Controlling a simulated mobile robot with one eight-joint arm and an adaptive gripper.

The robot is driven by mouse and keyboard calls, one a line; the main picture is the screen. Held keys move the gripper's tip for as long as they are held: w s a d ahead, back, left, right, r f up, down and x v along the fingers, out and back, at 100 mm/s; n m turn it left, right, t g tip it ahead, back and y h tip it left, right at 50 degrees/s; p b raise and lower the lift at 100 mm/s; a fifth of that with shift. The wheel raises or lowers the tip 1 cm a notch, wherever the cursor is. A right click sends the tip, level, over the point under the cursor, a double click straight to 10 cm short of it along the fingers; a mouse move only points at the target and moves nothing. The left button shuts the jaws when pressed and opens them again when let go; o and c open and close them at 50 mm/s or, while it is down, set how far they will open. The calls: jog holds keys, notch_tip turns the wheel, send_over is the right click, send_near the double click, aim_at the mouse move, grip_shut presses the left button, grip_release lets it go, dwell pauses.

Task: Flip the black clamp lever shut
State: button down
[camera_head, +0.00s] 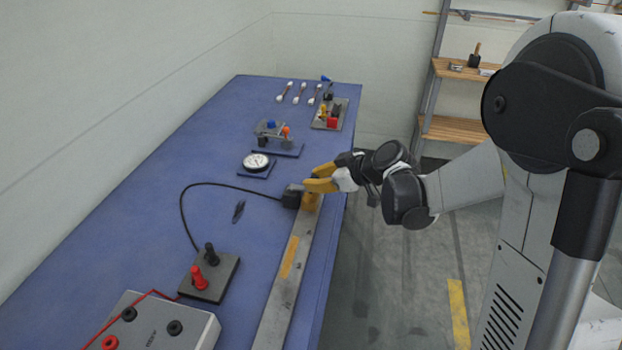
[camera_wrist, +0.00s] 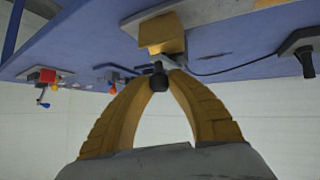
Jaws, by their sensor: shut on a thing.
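My gripper (camera_head: 318,178) is at the right edge of the blue bench, its yellow fingers by the far end of a metal bar (camera_head: 275,296). In the wrist view the fingers (camera_wrist: 160,74) close in around a dark round knob (camera_wrist: 158,82), which looks like the end of the black clamp lever. The knob is between the fingertips, just below a yellow block (camera_wrist: 162,32) in that picture. The yellow block (camera_head: 310,202) also shows in the head view beside a black cabled block (camera_head: 292,194). The fingers hide the lever in the head view, and its angle is unclear.
A black cable (camera_head: 186,205) runs to a plate with red and black terminals (camera_head: 208,277). A dial gauge (camera_head: 256,162), a small fixture (camera_head: 275,138) and a tool tray (camera_head: 331,114) stand farther back on the bench (camera_head: 150,240). The floor right of the bench is open.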

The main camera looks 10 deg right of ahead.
jog(key=shift+s+d+f, duration=0.1)
jog(key=shift+d+f, duration=0.2)
jog(key=shift+f, duration=0.05)
dwell(0.3)
jog(key=c, duration=1.3)
grip_release()
jog(key=v, duration=1.2)
jog(key=s+m+h, duration=0.2)
jog(key=s+m, duration=0.1)
jog(key=s, duration=0.3)
jog(key=s+m+h, duration=0.2)
jog(key=s+m, duration=0.1)
jog(key=s, duration=0.4)
jog(key=s+m+g+h, duration=0.1)
jog(key=s+m+h, duration=0.2)
jog(key=s, duration=0.4)
jog(key=shift+a+f+m, duration=0.2)
jog(key=shift+m, duration=0.4)
